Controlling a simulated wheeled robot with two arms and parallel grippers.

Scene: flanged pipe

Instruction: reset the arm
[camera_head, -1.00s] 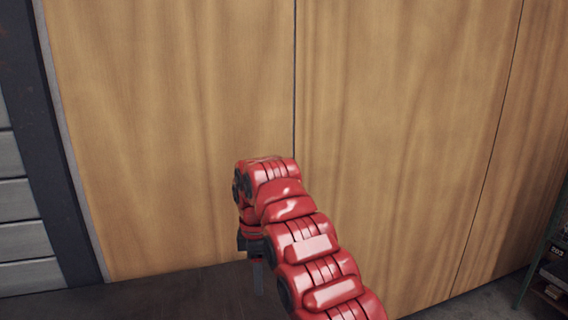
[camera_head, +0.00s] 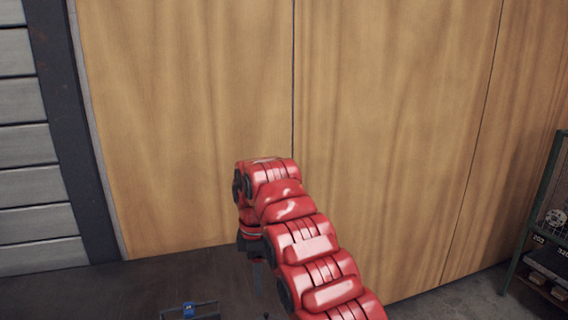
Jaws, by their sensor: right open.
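My right arm, red with black joints, comes in from the lower right of the head view and bends down at its far end. My right gripper (camera_head: 258,272) hangs below that end, pointing down over the dark floor, partly hidden by the arm. It is open, and I see nothing in it. My left gripper is not in view.
A wood-panelled wall (camera_head: 390,130) fills the background, with grey slats (camera_head: 25,180) at the left. A green-framed shelf (camera_head: 525,235) with dark boxes stands at the right. A dark frame with a blue item (camera_head: 190,309) shows at the bottom edge. The floor (camera_head: 120,290) at lower left looks clear.

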